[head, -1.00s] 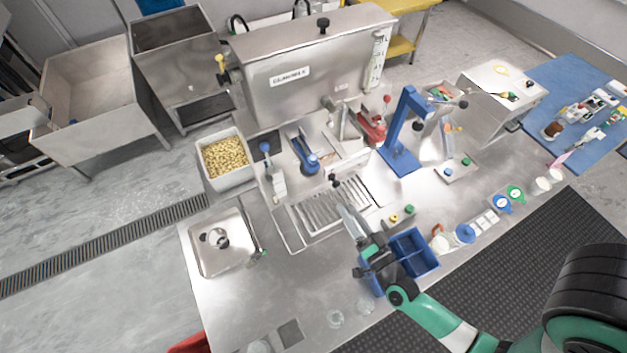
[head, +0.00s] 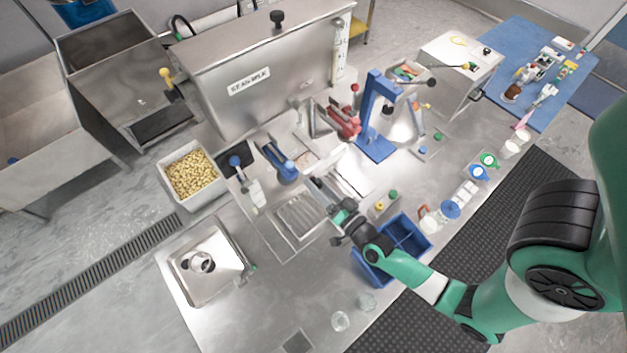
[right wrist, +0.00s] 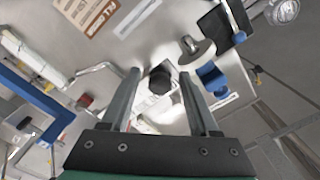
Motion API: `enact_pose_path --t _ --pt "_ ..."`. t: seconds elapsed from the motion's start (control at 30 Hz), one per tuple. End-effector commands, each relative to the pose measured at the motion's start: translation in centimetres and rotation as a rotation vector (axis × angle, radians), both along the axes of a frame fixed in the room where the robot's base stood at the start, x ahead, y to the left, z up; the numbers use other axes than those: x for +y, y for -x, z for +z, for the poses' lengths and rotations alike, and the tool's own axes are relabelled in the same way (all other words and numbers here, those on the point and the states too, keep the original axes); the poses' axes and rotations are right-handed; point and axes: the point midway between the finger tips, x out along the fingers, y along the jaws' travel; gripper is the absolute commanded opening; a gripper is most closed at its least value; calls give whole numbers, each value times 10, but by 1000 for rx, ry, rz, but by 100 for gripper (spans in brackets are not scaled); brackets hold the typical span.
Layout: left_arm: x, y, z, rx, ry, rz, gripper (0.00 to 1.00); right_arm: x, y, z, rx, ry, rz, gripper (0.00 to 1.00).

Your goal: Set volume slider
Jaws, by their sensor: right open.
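My right gripper (head: 320,185) is open. It is above the back right edge of the metal drain tray (head: 298,217), in front of the machine. In the right wrist view, a dark round knob (right wrist: 160,79) shows between the two open fingers. I cannot tell whether the fingers touch it. I cannot tell for sure which part is the volume slider. A pale vertical strip with markings (head: 340,48) is on the right end of the steel machine labelled BEAN MILK (head: 247,82). My left gripper is not in view.
A blue divided bin (head: 418,257) lies below my right forearm. A bean container (head: 192,208) stands at left.

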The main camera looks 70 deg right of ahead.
Motion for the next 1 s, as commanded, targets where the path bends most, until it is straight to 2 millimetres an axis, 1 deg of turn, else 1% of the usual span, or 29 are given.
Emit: enact_pose_path --t 0.2,0.37,0.5,0.53,0.57,1.0 --pt "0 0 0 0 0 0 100 0 0 0 1 0 -1 62" --pt "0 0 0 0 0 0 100 0 0 0 0 0 0 33" --pt "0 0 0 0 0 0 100 0 0 0 1 -1 0 8" --pt "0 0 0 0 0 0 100 0 0 0 1 -1 0 2" --pt "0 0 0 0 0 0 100 0 0 0 1 -1 0 0" --pt "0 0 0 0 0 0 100 0 0 -1 2 -1 1 0"
